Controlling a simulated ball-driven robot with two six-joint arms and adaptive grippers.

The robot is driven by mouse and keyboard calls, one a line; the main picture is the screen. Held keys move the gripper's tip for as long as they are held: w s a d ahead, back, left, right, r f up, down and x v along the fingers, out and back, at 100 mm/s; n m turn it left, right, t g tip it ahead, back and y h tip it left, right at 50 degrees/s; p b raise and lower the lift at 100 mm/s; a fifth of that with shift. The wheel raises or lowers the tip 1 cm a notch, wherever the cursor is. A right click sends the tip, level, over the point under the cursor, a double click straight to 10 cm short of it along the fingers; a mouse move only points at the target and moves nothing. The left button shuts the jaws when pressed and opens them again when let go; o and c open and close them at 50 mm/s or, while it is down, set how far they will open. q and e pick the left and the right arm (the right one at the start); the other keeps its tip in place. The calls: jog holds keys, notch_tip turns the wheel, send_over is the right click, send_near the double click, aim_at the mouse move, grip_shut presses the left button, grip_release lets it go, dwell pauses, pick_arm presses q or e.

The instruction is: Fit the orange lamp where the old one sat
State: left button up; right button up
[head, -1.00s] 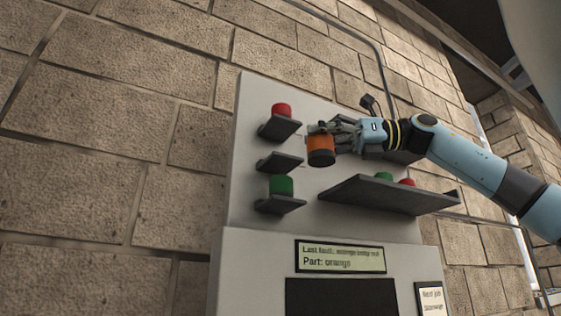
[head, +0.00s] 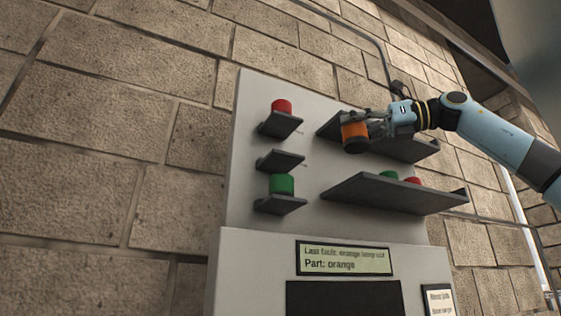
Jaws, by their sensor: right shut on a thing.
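My right gripper (head: 362,121) is shut on an orange lamp (head: 354,134) with a dark base. It holds the lamp at the left front of the upper long shelf (head: 405,149); I cannot tell whether the base touches that shelf. On the left of the panel, the middle small bracket (head: 280,162) is empty. A red lamp (head: 281,106) sits on the bracket above it and a green lamp (head: 282,184) on the bracket below. My left gripper is out of view.
A lower long shelf (head: 390,195) juts out with a green lamp (head: 389,175) and a red lamp (head: 413,181) partly hidden by its edge. The display (head: 344,258) reads "Last fault: orange lamp out" and "Part: orange". The space between small brackets and long shelves is clear.

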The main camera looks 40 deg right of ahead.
jog(key=shift+s+d+r+h, duration=0.25)
jog(key=shift+s+r+h, duration=0.05)
jog(key=shift+s, duration=0.05)
jog(key=shift+s+d+r, duration=0.1)
jog(key=shift+r, duration=0.15)
jog(key=p, duration=1)
send_near(282, 133)
jog(key=w+a, duration=0.1)
jog(key=a+f, duration=0.1)
jog(key=a, duration=0.1)
jog(key=w+a+f, duration=0.1)
jog(key=a, duration=0.1)
jog(key=shift+w+f, duration=0.2)
jog(key=shift+w, duration=0.1)
jog(key=shift+w+a+f, duration=0.1)
jog(key=shift+w+f, duration=0.1)
jog(key=shift+w, duration=0.15)
jog(key=p+x, duration=0.2)
jog(key=p, duration=0.1)
jog(key=p+x, duration=0.1)
jog(key=p, duration=0.1)
jog(key=shift+w+a+r, duration=0.2)
jog(key=shift+w+r, duration=0.05)
jog(key=shift+w, duration=0.1)
jog(key=shift+w+a+f+p, duration=0.15)
jog(key=shift+w+p, duration=0.1)
jog(key=shift+p, duration=0.35)
jog(key=shift+f+b, duration=0.5)
jog(key=shift+s, duration=0.1)
